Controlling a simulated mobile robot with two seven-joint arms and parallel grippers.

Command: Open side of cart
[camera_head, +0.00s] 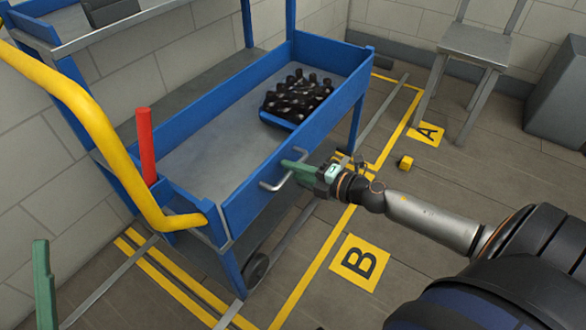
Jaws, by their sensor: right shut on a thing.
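The blue cart (240,212) stands along the wall, with a grey deck (215,130) and low blue sides. Its near side panel is upright and carries a silver handle (268,186). My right gripper (296,170) comes in from the right and is shut on this handle, its green fingers at the outside of the panel. A green finger of my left gripper (43,285) shows at the lower left edge, away from the cart; the rest of it is out of frame.
Dark bottles (298,95) stand in a blue tray (277,121) on the deck. A red lever (146,145) and yellow push bar (85,110) are at the cart's left end. A grey chair (473,45) stands at the back right. Floor marked B (360,262) is clear.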

